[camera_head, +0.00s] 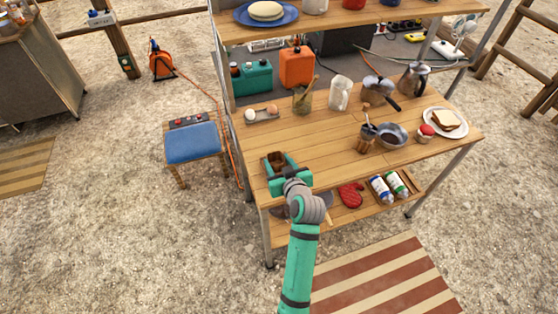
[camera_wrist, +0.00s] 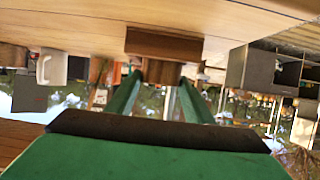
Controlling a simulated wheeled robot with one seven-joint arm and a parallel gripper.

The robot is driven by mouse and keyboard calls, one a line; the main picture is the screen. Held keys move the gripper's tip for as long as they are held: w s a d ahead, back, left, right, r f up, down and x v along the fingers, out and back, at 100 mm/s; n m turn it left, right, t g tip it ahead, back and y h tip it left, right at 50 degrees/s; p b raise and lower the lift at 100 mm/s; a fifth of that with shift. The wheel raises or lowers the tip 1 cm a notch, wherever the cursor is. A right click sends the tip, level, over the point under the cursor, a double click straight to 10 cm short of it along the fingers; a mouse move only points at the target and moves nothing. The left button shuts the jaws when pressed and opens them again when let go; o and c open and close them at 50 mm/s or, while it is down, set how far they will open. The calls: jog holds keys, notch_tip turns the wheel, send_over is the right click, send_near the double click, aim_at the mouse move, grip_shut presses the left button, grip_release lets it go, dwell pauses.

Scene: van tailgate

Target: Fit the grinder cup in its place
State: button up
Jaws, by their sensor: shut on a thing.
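My gripper (camera_head: 279,167) is over the left front part of the wooden table, its green fingers on either side of a small brown box-like piece, which I take for the grinder cup (camera_head: 274,159). Its top looks open and dark. In the wrist view my gripper (camera_wrist: 160,76) is shut on the narrow part of the brown piece (camera_wrist: 163,45), with a wider part beyond the fingertips. I cannot tell whether it touches the tabletop. A small brown object with a metal top, perhaps the grinder (camera_head: 365,141), stands right of centre beside a metal bowl.
The table (camera_head: 320,145) has clear wood between my gripper and the bowl (camera_head: 391,135). Behind are an egg tray (camera_head: 262,115), a utensil jar (camera_head: 302,99) and a white jug (camera_head: 340,93). A toast plate (camera_head: 445,123) lies right. A blue-seated stool (camera_head: 193,142) stands left.

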jog(key=shift+d, duration=0.15)
jog(key=o, duration=1.1)
jog(key=shift+o, duration=0.2)
jog(key=shift+w, duration=0.1)
jog(key=shift+f, duration=0.1)
jog(key=v, duration=1.1)
